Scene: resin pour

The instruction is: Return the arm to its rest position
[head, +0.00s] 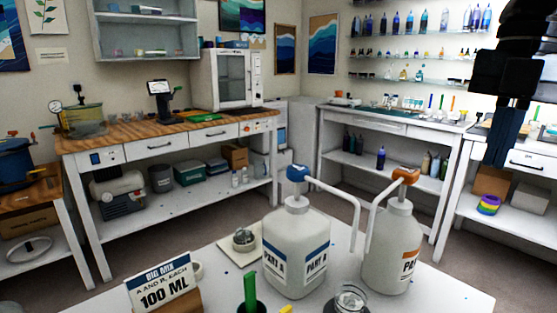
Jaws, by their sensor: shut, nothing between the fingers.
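My gripper (499,150) hangs at the upper right of the head view, black, with its fingers pointing down. It is shut and empty, in the air in front of the right-hand bench and clear of the white table (440,298). The upper part of my arm is cut off by the picture's top edge. No object touches the fingers in this view.
Two pump jugs, a blue-topped one (297,245) and an orange-topped one (393,247), stand on the table. Near them are a sign (163,287), a glass jar (348,298) and a green stick (250,290). Benches (180,130) and wall shelves (420,58) line the room.

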